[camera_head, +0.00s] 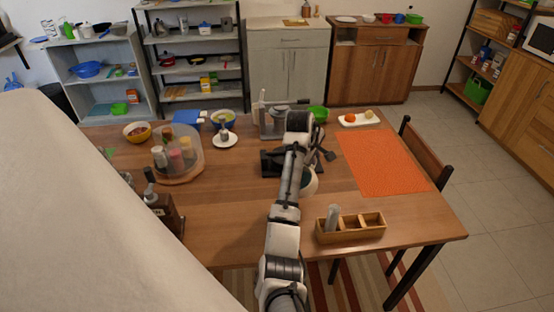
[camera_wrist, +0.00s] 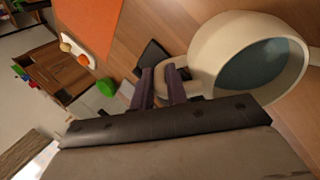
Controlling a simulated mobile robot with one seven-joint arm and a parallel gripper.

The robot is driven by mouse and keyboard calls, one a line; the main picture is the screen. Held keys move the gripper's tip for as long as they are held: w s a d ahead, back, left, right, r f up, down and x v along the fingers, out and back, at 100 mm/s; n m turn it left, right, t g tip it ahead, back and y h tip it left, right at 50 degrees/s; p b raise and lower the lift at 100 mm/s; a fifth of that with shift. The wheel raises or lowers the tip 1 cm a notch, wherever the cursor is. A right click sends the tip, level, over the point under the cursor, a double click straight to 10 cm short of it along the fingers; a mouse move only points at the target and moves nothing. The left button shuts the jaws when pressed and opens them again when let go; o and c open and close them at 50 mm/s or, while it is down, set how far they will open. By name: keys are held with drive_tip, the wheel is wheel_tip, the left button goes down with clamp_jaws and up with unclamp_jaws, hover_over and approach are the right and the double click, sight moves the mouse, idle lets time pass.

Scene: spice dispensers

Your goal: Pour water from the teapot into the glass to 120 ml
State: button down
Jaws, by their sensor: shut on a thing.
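In the wrist view a white, round teapot (camera_wrist: 203,55) shows its wide opening with blue-grey water inside. My gripper (camera_wrist: 163,88) is shut on its handle, the two dark fingers on either side of it. In the head view the teapot (camera_head: 311,185) is mostly hidden behind my arm, over the middle of the table; only a white edge shows. I cannot tell whether it touches the table.
An orange mat (camera_head: 385,162) lies on the right of the table (camera_head: 235,205). A wooden divided box (camera_head: 350,235) stands at the front right. A domed spice holder (camera_head: 178,160) stands left. A clear-bodied appliance (camera_head: 271,122) and white tray (camera_head: 358,119) stand at the back.

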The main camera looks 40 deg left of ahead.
drive_tip(key=shift+s+d+r+t, duration=0.1)
drive_tip(key=shift+s+r+t, duration=0.5)
drive_tip(key=shift+s+r, duration=0.3)
idle(1.4)
